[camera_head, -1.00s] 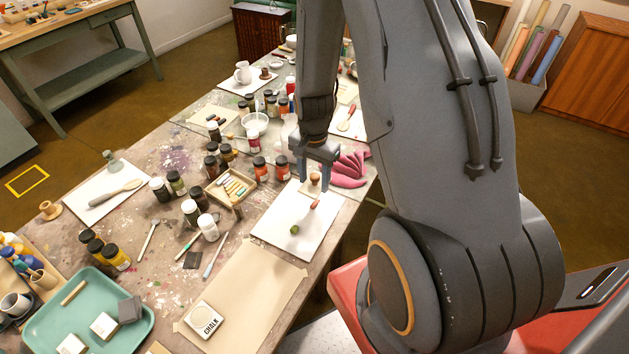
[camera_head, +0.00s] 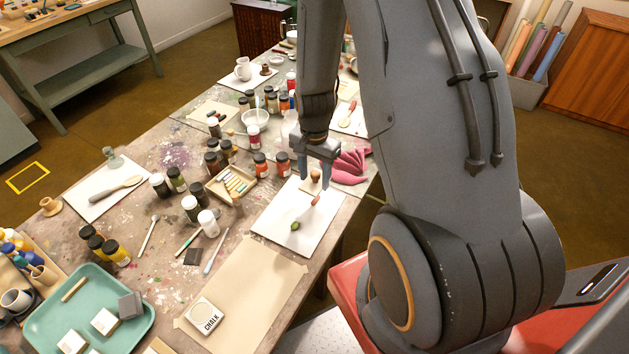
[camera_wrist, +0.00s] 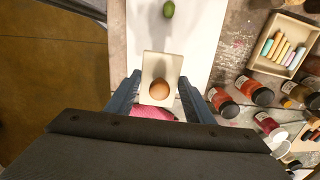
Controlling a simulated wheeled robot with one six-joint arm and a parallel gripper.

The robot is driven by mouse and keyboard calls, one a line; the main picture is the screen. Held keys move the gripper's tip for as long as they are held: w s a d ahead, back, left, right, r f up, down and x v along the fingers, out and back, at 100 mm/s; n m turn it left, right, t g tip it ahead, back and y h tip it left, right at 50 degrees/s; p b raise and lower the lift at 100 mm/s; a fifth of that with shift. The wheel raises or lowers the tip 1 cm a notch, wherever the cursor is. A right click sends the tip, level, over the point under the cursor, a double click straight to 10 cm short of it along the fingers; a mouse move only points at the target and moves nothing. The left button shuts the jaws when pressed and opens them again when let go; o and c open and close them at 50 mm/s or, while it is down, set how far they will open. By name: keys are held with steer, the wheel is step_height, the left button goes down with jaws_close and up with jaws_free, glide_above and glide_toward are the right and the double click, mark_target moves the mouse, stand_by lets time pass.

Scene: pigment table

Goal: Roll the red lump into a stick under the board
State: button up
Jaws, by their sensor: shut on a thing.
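In the head view the knob (camera_head: 315,176) shows between the fingers. The board is low over the white slab (camera_head: 283,230); I cannot tell whether it touches anything. The red lump (camera_head: 314,200), short and slightly elongated, shows on the near side of the gripper. It is not visible in the wrist view, where the board covers part of the slab. A green lump (camera_head: 295,225) lies on the slab nearer the camera, also seen in the wrist view (camera_wrist: 168,9).
Pink gloves (camera_head: 350,166) lie beyond the gripper to the right. Brown paper (camera_head: 250,282) lies nearer. The slab is bare around the green lump.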

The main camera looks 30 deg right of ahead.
mark_target(316, 200)
steer(key=shift+f+b, duration=1.65)
steer(key=shift+f, duration=1.35)
steer(key=shift+f+b, duration=0.3)
steer(key=shift+f, duration=0.25)
steer(key=shift+a, duration=0.1)
steer(key=shift+w+a, duration=0.35)
steer(key=shift+w, duration=0.25)
steer(key=shift+w+a, duration=0.3)
steer(key=shift+w, duration=0.25)
steer(key=shift+s+d, duration=0.4)
steer(key=shift+s, duration=0.25)
steer(key=shift+s, duration=0.1)
steer(key=shift+s+d, duration=0.35)
steer(key=shift+s, duration=0.15)
steer(key=shift+s, duration=0.1)
